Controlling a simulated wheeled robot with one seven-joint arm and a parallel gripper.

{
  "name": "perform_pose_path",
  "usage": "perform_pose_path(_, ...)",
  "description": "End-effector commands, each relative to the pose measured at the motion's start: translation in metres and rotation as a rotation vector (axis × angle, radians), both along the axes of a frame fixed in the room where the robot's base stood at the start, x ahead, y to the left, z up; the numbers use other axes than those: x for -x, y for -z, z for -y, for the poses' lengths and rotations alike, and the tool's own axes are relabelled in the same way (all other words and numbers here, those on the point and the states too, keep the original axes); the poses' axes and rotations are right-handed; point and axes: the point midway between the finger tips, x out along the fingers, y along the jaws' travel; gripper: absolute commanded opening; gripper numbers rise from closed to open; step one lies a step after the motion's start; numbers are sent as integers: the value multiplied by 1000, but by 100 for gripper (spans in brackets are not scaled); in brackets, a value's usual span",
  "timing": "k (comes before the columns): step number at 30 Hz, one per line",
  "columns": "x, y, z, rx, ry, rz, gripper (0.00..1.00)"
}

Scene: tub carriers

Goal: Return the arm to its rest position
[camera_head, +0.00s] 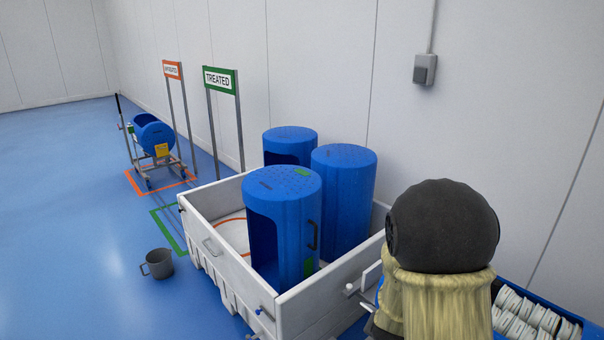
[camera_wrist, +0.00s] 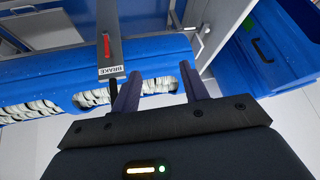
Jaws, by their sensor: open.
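My gripper (camera_wrist: 158,84) shows in the wrist view with its two dark fingers spread apart and nothing between them. The fingers point at a blue tub (camera_wrist: 60,80) on a metal frame, with white pieces showing through its openings. A grey bracket with a red lever (camera_wrist: 106,46) and a label reading BRAKE (camera_wrist: 111,71) lies just beyond the left finger. I cannot tell whether the fingers touch anything. In the head view my arm, with its black joint and yellowish cover, fills the lower right. My gripper is hidden there.
A white crate (camera_head: 218,252) holds several blue cylinders (camera_head: 283,190). Green TREATED (camera_head: 219,79) and orange (camera_head: 172,69) signs stand behind, near a wheeled blue tub carrier (camera_head: 154,136). Blue floor at left is clear.

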Motion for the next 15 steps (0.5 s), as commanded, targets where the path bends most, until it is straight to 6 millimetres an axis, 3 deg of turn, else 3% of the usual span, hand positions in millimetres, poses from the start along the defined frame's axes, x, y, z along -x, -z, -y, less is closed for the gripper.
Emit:
perform_pose_path(1,8,-14,-11,-29,-64,-29,45)
perform_pose_path(7,54,-54,-47,-70,-343,-181,45)
perform_pose_path(12,98,-82,-56,-31,-539,-307,45)
perform_pose_path(15,113,-89,-55,-7,-598,-353,45)
